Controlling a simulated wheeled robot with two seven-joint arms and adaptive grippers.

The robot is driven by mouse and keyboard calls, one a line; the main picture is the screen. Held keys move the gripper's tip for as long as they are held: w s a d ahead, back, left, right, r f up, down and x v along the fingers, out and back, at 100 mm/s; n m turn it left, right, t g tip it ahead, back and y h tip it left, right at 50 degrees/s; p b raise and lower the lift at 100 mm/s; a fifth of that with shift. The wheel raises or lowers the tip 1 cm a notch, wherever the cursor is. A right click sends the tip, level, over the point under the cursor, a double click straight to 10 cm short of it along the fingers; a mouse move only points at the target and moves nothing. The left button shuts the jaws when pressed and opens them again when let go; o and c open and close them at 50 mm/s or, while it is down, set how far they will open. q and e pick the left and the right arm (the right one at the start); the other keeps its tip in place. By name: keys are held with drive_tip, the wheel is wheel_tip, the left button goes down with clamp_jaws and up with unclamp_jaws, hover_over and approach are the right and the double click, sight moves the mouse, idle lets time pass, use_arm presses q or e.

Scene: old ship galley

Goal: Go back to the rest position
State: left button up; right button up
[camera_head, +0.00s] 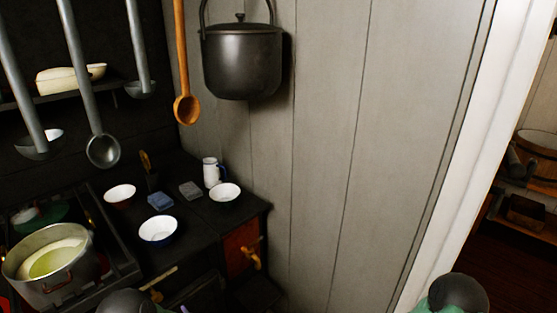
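Neither of my grippers shows in the head view. Only rounded dark parts of my own arms (122,302) show at the bottom edge, left of the middle, and at the bottom right (457,292), where a green part is beside the dark one. Whether the grippers hold anything is hidden.
A black stove (205,215) at left bears a pot (85,275) with pale yellow contents, several bowls (158,229), a white jug (211,172) and two small blocks (160,201). Ladles (103,150), a wooden spoon (187,108) and a black kettle (242,60) hang above. A doorway opens at right.

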use_arm(q)
drive_tip(key=s+d+f+m+g+h+p, duration=0.2)
drive_tip(key=d+f+m+g+h, duration=0.1)
drive_tip(key=d+f+h, duration=0.7)
drive_tip(key=s+d+f+m+g+h+p, duration=0.1)
drive_tip(key=s+d+g+h, duration=0.1)
drive_tip(key=s+d+g, duration=0.2)
drive_tip(key=s+d+f+m+g+h+p, duration=0.1)
drive_tip(key=s+d+m+g+h, duration=0.1)
drive_tip(key=s+d, duration=0.6)
drive_tip(key=s+g+h, duration=0.1)
drive_tip(key=s+g, duration=0.1)
drive_tip(key=s, duration=0.3)
drive_tip(key=shift+d+f+m, duration=0.3)
drive_tip(key=shift+f, duration=0.1)
